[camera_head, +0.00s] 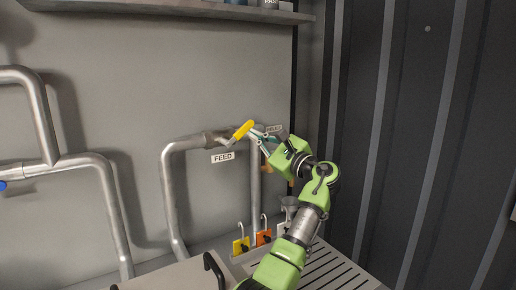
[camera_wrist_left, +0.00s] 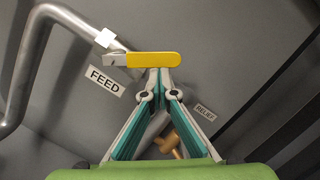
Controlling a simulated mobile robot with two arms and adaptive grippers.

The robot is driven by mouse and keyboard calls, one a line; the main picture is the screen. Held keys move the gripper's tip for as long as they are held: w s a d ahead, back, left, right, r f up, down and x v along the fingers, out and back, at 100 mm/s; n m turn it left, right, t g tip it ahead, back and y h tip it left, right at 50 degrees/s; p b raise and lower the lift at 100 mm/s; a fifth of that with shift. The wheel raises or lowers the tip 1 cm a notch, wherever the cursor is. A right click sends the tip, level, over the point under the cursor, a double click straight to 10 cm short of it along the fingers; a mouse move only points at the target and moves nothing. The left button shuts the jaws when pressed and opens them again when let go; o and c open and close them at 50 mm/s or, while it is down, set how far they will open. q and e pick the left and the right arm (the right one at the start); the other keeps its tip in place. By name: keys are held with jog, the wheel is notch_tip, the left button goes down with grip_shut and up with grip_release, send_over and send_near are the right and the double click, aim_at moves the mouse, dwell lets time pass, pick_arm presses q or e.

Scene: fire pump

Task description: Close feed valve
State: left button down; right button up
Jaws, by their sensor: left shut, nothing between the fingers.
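The feed valve has a yellow lever handle (camera_head: 243,130) on the grey pipe by the FEED label (camera_head: 223,157). In the left wrist view the yellow handle (camera_wrist_left: 153,59) lies roughly level across the picture, its metal end at the left. My left gripper (camera_head: 254,133) is shut and empty, with its fingertips right at the handle. In the left wrist view the fingertips (camera_wrist_left: 159,71) meet just below the handle's right half; I cannot tell whether they touch it. My right gripper is not in view.
A RELIEF label (camera_wrist_left: 205,112) and a brass fitting (camera_wrist_left: 170,142) are close behind my left gripper. Yellow (camera_head: 241,246) and orange (camera_head: 263,237) padlock-like items stand below. A shelf (camera_head: 170,9) runs along the top, and a dark ribbed wall (camera_head: 410,130) is at right.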

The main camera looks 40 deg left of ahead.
aim_at(250, 126)
pick_arm(q)
jog(key=n, duration=0.1)
jog(key=r+n, duration=0.1)
jog(key=n+g, duration=0.1)
jog(key=shift+s+a+r, duration=0.3)
jog(key=shift+s+r, duration=0.1)
jog(key=n, duration=0.1)
jog(key=s+r+n, duration=0.1)
jog(key=n, duration=0.1)
jog(key=shift+a+r+g+h, duration=0.2)
jog(key=shift+g+h, duration=0.2)
jog(key=shift+s+a+r+n+g+h, duration=0.1)
jog(key=shift+s+a+r+n+h, duration=0.2)
jog(key=shift+n, duration=0.6)
jog(key=shift+s+a+r+n+g+h, duration=0.1)
jog(key=shift+s+r+n, duration=0.15)
jog(key=shift+s+n, duration=0.45)
jog(key=shift+s+a+r+n+g+h, duration=0.1)
jog(key=shift+s+r+n+h, duration=0.15)
jog(key=shift+n, duration=0.85)
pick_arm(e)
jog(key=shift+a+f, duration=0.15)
pick_arm(q)
jog(key=shift+r, duration=0.1)
